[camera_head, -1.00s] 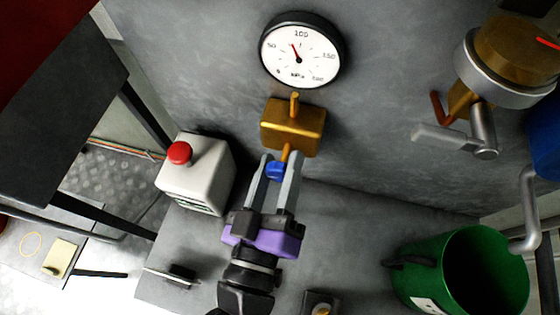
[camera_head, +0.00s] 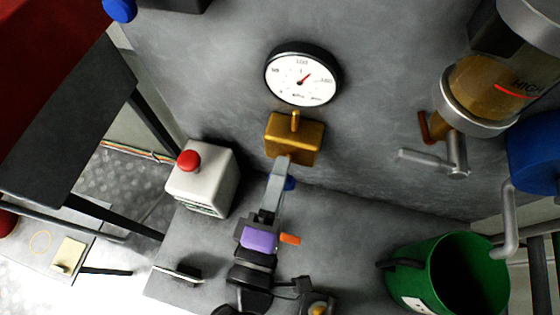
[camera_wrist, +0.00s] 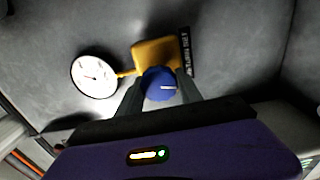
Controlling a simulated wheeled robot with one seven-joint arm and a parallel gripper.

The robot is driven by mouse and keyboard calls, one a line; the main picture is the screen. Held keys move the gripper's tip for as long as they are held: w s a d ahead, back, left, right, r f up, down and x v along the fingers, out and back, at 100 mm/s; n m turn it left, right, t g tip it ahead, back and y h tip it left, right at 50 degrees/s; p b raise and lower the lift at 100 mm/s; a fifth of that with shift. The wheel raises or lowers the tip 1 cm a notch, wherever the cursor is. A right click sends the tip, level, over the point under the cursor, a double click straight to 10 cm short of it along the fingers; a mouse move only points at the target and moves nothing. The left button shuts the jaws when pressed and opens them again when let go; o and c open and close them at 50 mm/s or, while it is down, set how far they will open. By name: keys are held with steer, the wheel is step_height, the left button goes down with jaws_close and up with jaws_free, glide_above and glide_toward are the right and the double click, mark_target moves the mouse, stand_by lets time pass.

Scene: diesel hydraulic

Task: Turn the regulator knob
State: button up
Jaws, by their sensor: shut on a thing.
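The regulator is a brass block (camera_head: 294,138) on the grey wall, below a round white pressure gauge (camera_head: 302,76). Its blue knob (camera_wrist: 158,84) with a white mark sits between the fingers of my gripper (camera_wrist: 158,92) in the wrist view. In the head view only a sliver of the knob (camera_head: 290,184) shows beside my gripper (camera_head: 280,170), which is seen edge-on. The fingers are shut on the knob. The gauge needle points up and to the right. The gauge also shows in the wrist view (camera_wrist: 94,76).
A white box with a red button (camera_head: 189,160) stands left of my gripper. A green bucket (camera_head: 415,270) is at lower right. A brass-and-glass unit (camera_head: 490,90) with a grey lever (camera_head: 425,160) hangs at right. A dark label plate (camera_wrist: 185,50) is beside the regulator.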

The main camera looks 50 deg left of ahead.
steer(key=n+p, duration=0.2)
steer(key=n, duration=0.2)
steer(key=shift+f+n+p, duration=0.15)
steer(key=shift+n+p, duration=0.45)
steer(key=shift+n, duration=1)
steer(key=o, duration=1.4)
steer(key=shift+c, duration=0.2)
steer(key=shift+s, duration=0.1)
